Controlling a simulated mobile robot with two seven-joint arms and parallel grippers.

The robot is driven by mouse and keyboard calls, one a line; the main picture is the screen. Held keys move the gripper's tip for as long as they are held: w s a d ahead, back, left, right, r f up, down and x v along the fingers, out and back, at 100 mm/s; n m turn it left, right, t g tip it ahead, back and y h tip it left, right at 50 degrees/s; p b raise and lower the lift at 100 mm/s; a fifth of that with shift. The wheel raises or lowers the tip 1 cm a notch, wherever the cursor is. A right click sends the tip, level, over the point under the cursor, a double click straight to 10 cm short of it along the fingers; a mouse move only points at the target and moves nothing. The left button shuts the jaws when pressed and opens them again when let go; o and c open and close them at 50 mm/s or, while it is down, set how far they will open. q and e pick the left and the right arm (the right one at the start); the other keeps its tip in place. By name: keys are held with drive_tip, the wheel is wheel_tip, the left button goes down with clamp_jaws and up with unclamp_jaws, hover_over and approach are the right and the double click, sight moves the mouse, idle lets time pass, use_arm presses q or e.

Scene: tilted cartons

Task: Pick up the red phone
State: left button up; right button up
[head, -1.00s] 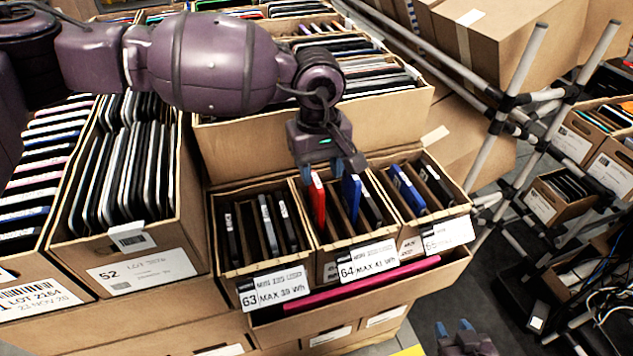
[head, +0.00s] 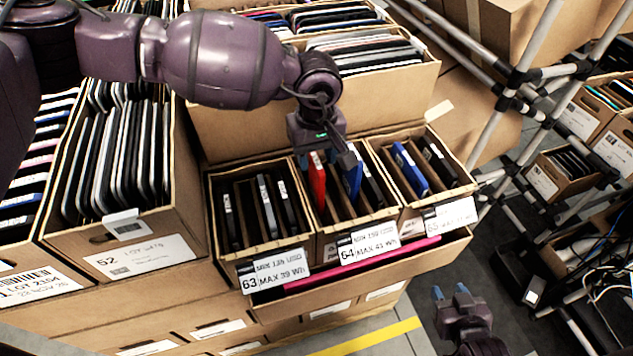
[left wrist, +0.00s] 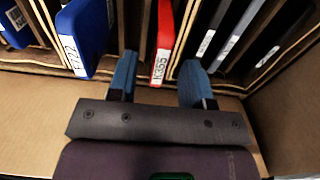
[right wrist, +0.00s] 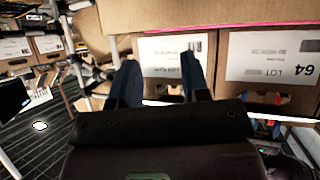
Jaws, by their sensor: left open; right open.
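The red phone (head: 317,181) stands on edge in the carton labelled 64 (head: 366,243), at its left side. In the left wrist view the red phone (left wrist: 163,42) shows a white label and lies between the two blue fingertips. My left gripper (head: 327,156) is open over the back of this carton, and its fingers (left wrist: 157,82) are on either side of the phone's line, not closed on it. A blue phone (head: 354,178) stands just right of the red one. My right gripper (head: 451,292) is open and empty, low at the right, in front of the cartons.
Carton 63 (head: 247,269) with dark phones is on the left, and carton 65 (head: 449,216) with blue and dark phones is on the right. A large carton wall (head: 225,135) rises behind. Grey rack poles (head: 497,110) stand at the right. Floor shows at the lower right.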

sight(317, 185)
use_arm(q)
wheel_tip(317, 185, down, 4)
drive_tip(key=shift+r+p, duration=0.2)
drive_tip(key=shift+p, duration=0.2)
drive_tip(key=shift+f, duration=0.3)
drive_tip(key=shift+c, duration=0.5)
drive_tip(key=c, duration=0.7)
clamp_jaws()
use_arm(e)
drive_tip(key=shift+s+r, duration=0.2)
drive_tip(key=shift+r, duration=0.1)
use_arm(q)
drive_tip(key=shift+r, duration=0.1)
use_arm(e)
drive_tip(key=shift+w+r, duration=0.1)
drive_tip(key=shift+w, duration=0.1)
